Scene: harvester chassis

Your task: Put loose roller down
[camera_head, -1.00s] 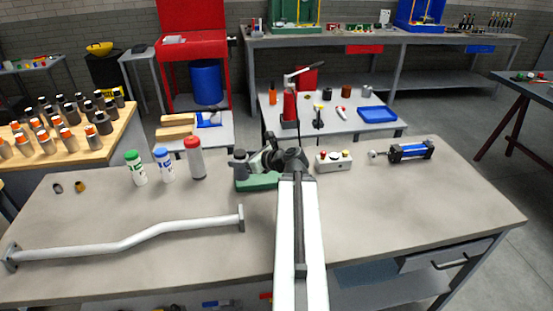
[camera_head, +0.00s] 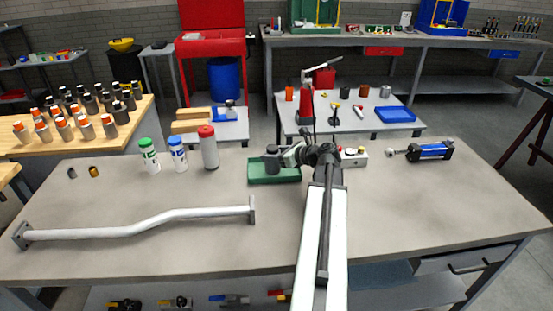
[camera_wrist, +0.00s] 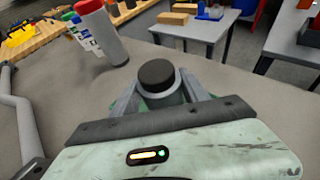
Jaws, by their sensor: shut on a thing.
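The loose roller (camera_head: 271,158) is a dark grey cylinder with a black top, standing upright. My gripper (camera_head: 279,157) is shut on it, reaching in from the right. In the wrist view the roller's black round top (camera_wrist: 156,75) sits between the two grey fingers (camera_wrist: 160,95). A shallow green tray (camera_head: 262,180) lies on the workbench directly under or just behind the roller in the head view. Whether the roller's base touches the tray floor cannot be told; the gripper hides its lower part in the wrist view.
On the grey workbench (camera_head: 200,255), three bottles with red (camera_head: 209,150), blue (camera_head: 178,155) and green (camera_head: 149,157) caps stand left of the tray. A bent white pipe (camera_head: 140,226) lies in front. A button box (camera_head: 353,156) and blue cylinder (camera_head: 430,151) are to the right.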

